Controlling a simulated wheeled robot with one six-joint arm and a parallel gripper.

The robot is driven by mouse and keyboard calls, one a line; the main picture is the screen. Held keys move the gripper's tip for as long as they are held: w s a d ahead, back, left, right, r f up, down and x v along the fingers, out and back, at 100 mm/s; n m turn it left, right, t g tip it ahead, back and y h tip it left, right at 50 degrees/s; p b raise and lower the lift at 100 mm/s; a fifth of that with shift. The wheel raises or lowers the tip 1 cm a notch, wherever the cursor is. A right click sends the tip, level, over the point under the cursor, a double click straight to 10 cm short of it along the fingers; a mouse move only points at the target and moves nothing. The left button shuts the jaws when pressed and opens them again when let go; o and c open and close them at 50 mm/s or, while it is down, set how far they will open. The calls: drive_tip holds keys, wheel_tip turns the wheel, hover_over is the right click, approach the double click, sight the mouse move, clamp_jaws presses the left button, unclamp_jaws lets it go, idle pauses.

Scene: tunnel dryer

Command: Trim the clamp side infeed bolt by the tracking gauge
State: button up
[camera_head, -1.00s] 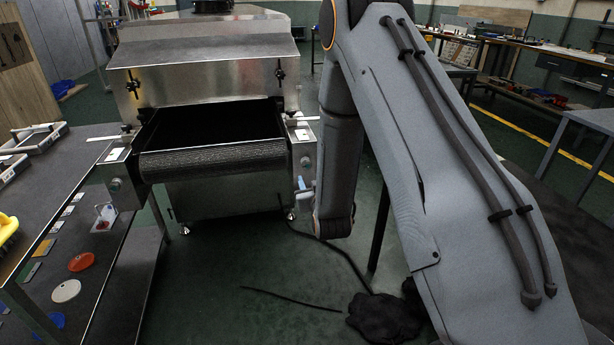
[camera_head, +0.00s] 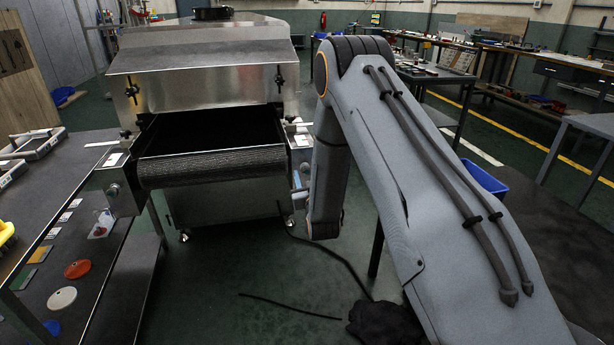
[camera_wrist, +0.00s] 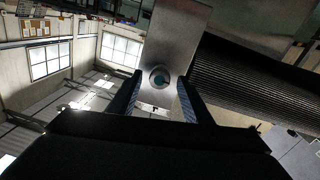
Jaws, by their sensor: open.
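The tunnel dryer's infeed (camera_head: 205,130) stands ahead with a dark mesh belt (camera_head: 213,166) over its front roller. In the wrist view a round bolt head (camera_wrist: 160,77) with a teal centre sits on a bare metal side plate (camera_wrist: 178,35). The belt roller (camera_wrist: 265,85) is right of it. My gripper (camera_wrist: 159,92) is open, its two blue-faced fingers on either side of the bolt's line; I cannot tell whether they touch it. In the head view my gripper (camera_head: 299,188) is partly hidden by my arm at the dryer's right side. White plates (camera_head: 301,140) lie on the infeed corners; I cannot identify the gauge.
A bench (camera_head: 62,225) at left holds coloured discs and small cards. A black cable (camera_head: 335,256) and a dark heap (camera_head: 385,322) lie on the floor. A blue bin (camera_head: 484,182) stands right of my arm. Floor before the dryer is mostly clear.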

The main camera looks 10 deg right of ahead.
drive_tip(key=c, duration=1.1)
drive_tip(key=shift+o, duration=0.2)
drive_tip(key=shift+m, duration=0.4)
drive_tip(key=m, duration=0.4)
drive_tip(key=shift+m, duration=0.3)
drive_tip(key=m, duration=0.4)
drive_tip(key=shift+g, duration=0.3)
drive_tip(key=m+y, duration=0.1)
drive_tip(key=m, duration=0.6)
drive_tip(key=shift+d, duration=0.15)
drive_tip(key=m, duration=0.6)
drive_tip(key=shift+y, duration=0.3)
drive_tip(key=shift+m, duration=0.3)
